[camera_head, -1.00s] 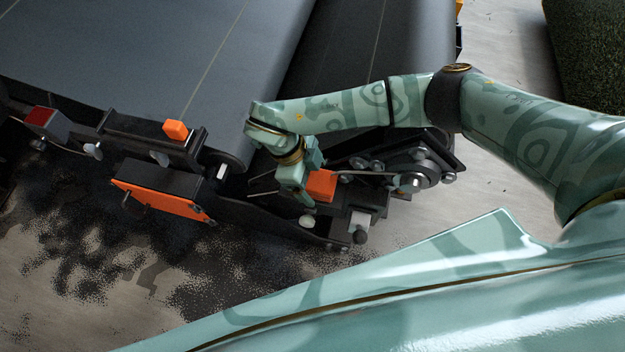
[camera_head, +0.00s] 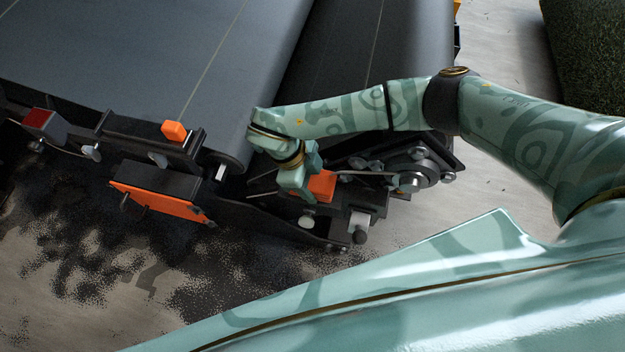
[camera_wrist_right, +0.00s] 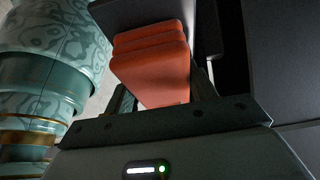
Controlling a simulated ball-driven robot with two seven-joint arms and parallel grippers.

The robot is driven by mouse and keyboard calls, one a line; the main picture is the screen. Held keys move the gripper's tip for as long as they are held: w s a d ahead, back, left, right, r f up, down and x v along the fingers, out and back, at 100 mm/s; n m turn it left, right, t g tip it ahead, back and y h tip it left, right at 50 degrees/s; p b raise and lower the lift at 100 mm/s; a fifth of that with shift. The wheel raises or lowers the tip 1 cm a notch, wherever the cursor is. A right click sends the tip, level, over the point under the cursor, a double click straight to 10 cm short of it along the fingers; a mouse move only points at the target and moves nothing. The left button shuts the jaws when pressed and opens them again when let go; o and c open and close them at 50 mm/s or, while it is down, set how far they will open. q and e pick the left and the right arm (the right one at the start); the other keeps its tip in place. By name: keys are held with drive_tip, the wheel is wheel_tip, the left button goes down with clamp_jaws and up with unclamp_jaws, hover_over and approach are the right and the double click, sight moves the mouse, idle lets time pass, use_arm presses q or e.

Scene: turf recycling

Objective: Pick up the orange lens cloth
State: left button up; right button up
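The orange lens cloth (camera_head: 322,184) looks like a small folded orange block on the dark machine ledge in the head view, partly hidden by my right gripper. In the right wrist view the cloth (camera_wrist_right: 152,68) shows several stacked layers with rounded edges, lying between the two dark fingers. My right gripper (camera_head: 305,192) is at the left side of the cloth in the head view. In the wrist view its fingers (camera_wrist_right: 163,92) stand apart on either side of the cloth, with a gap at the left; contact at the right is unclear. My left gripper is not in view.
A smaller orange block (camera_head: 174,131) sits on the conveyor's edge bracket. An orange panel (camera_head: 158,202) hangs below it. The dark conveyor belt (camera_head: 150,60) fills the upper left. Rollers and bolts (camera_head: 412,180) crowd the right of the cloth. Rolled turf (camera_head: 590,55) stands at upper right.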

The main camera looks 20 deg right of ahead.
sight(320, 183)
drive_tip(key=shift+r, duration=0.15)
drive_tip(key=r, duration=0.1)
drive_tip(key=r+p, duration=0.1)
drive_tip(key=r, duration=0.1)
drive_tip(key=r+p, duration=0.1)
drive_tip(key=r, duration=0.1)
drive_tip(key=shift+s+a, duration=0.15)
drive_tip(key=shift+s, duration=0.15)
use_arm(q)
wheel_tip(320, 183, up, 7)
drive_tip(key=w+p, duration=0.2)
drive_tip(key=p, duration=0.3)
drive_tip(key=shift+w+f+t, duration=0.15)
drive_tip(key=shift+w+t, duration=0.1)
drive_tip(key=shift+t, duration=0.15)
use_arm(e)
drive_tip(key=s+a+r, duration=0.1)
drive_tip(key=s+r, duration=0.1)
drive_tip(key=s, duration=0.2)
drive_tip(key=s+a+r, duration=0.2)
drive_tip(key=s+r, duration=0.1)
drive_tip(key=s, duration=0.1)
drive_tip(key=s+a+r, duration=0.1)
drive_tip(key=s+r, duration=0.2)
drive_tip(key=s, duration=0.1)
drive_tip(key=shift+s+a+r, duration=0.1)
drive_tip(key=shift+s+a, duration=0.05)
drive_tip(key=shift+s, duration=0.2)
